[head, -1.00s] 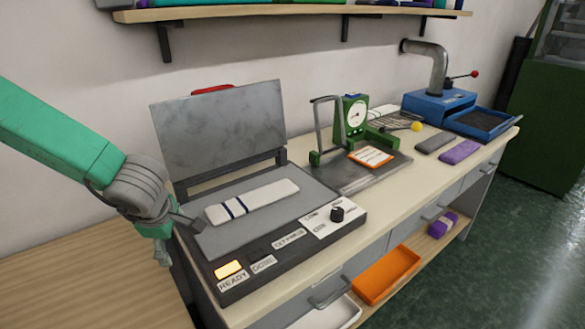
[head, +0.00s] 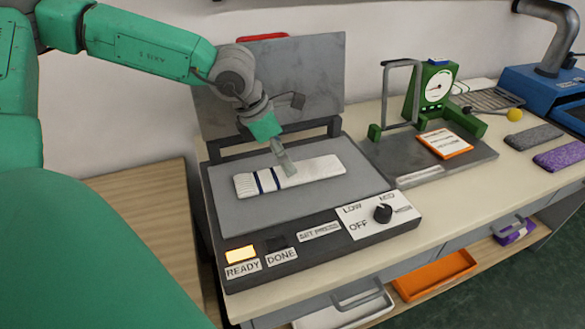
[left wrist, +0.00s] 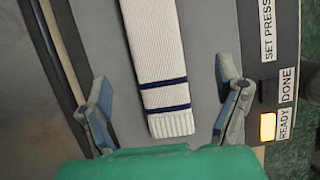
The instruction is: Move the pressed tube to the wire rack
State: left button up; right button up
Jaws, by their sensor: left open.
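The white knitted tube with dark blue stripes (head: 305,174) lies flat on the grey bed of the open press (head: 240,210). My left gripper (head: 283,160) is over the tube, near its striped end. In the left wrist view the open fingers of my left gripper (left wrist: 165,112) stand on either side of the tube (left wrist: 160,60), apart from it. The wire rack (head: 490,99) is at the back right, partly hidden behind the green gauge stand. My right gripper is not in view.
The press lid (head: 310,75) stands raised behind the bed. The READY lamp (head: 240,254) is lit. A green gauge stand (head: 430,95) with an orange-edged card (head: 445,143) is between press and rack. Grey (head: 534,137) and purple (head: 562,156) pieces lie at right.

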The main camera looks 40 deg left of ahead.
pick_arm(q)
jog(key=shift+w+f, duration=0.15)
jog(key=shift+f, duration=0.4)
jog(key=x, duration=0.1)
jog(key=b+x, duration=0.1)
jog(key=x, duration=0.2)
jog(key=shift+w+a+f+b, duration=0.1)
jog(key=shift+a+f+b, duration=0.15)
jog(key=shift+f+b, duration=0.1)
jog(key=shift+w+d+f, duration=0.15)
jog(key=shift+d+f, duration=0.05)
jog(key=shift+r, duration=0.1)
jog(key=shift+a, duration=0.15)
jog(key=c, duration=1.1)
